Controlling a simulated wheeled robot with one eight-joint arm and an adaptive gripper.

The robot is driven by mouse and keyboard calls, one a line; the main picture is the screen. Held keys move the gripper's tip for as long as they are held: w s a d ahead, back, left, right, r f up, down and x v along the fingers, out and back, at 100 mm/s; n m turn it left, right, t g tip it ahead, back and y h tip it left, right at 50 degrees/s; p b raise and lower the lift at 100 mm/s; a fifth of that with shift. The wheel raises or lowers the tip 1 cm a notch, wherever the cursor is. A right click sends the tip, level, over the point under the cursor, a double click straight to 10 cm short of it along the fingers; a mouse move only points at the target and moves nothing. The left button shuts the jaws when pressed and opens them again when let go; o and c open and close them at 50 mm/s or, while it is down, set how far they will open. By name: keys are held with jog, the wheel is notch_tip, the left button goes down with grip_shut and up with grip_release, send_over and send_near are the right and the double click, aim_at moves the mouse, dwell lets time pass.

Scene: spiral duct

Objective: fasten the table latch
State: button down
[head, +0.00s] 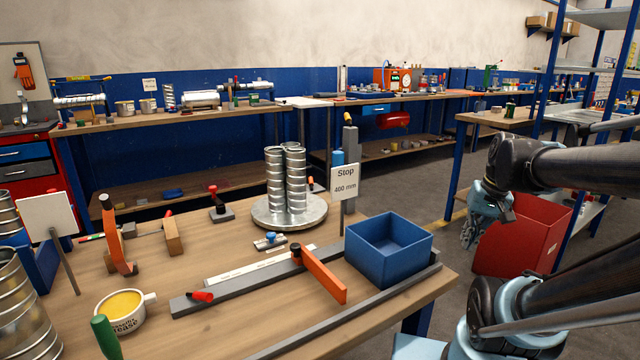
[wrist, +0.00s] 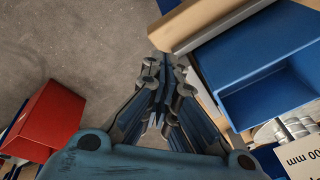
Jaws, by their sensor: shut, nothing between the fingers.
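A small metal fitting with a blue knob (head: 269,241) lies on the wooden workbench (head: 225,258), in front of the round metal plate. It looks like a latch, but it is too small to tell whether it is fastened. An orange bar (head: 320,274) lies across the grey rail (head: 235,285) with a black knob at its far end. My gripper (head: 470,234) is in the air off the bench's right side, pointing down, well apart from the latch. In the wrist view my gripper (wrist: 166,68) is shut and empty, beside the bench edge.
A blue open box (head: 388,250) stands at the bench's right end, between my gripper and the fitting. A "Stop 400 mm" sign (head: 345,181) stands behind it. Metal ducts stand on a round plate (head: 290,212). A red bin (head: 520,238) is on the floor behind my gripper.

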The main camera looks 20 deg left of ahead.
jog(key=w+a+r+g+y, duration=0.1)
jog(key=w+a+r+y, duration=0.15)
jog(key=w+a, duration=0.65)
jog(key=w+a+r+n+g+y, duration=0.15)
jog(key=w+a+r, duration=0.35)
jog(key=w, duration=0.8)
jog(key=w+a+r+y, duration=0.3)
jog(key=w+a, duration=0.5)
jog(key=w, duration=0.3)
jog(key=w+a+f+g+y, duration=0.25)
jog(key=w+a+f, duration=0.25)
jog(key=w+a, duration=0.7)
jog(key=w+a+f+n+g+y, duration=0.1)
jog(key=w+a+f+y, duration=0.1)
jog(key=w+a+f, duration=0.2)
jog(key=w+a+f+n+g+y, duration=0.1)
jog(key=w+a+f, duration=0.3)
jog(key=f, duration=0.5)
jog(key=shift+w+a+f+g+y, duration=0.15)
jog(key=shift+w+a+g+y, duration=0.3)
jog(key=shift+w, duration=0.15)
send_near(311, 182)
jog(key=a, duration=0.2)
jog(key=a+f, duration=0.1)
jog(key=a, duration=0.1)
jog(key=w+a, duration=0.1)
jog(key=a, duration=0.1)
jog(key=shift+a+f, duration=0.25)
